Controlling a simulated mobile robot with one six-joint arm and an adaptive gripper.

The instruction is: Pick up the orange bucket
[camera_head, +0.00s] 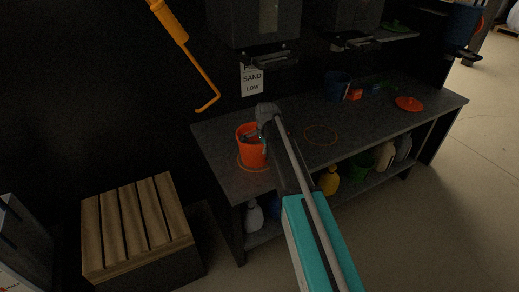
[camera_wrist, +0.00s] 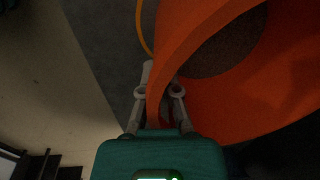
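The orange bucket (camera_head: 250,153) stands upright on the left end of the grey workbench, over an orange ring marking. Something grey shows inside its mouth. My gripper (camera_head: 263,140) is at the bucket's right side in the head view, where its fingertips are hard to make out. In the wrist view, the bucket's curved wall (camera_wrist: 236,105) fills the right side. The fingers of my gripper (camera_wrist: 158,88) lie on either side of the rim and wall, one outside and one inside, drawn in close on it. The right fingertip is partly hidden.
The workbench (camera_head: 285,125) has another orange ring, a dark blue bucket (camera_head: 337,86) and an orange lid (camera_head: 409,103). Several bottles stand on its lower shelf. A slatted wooden box (camera_head: 138,225) stands at left. Dispensers (camera_head: 259,22) hang above.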

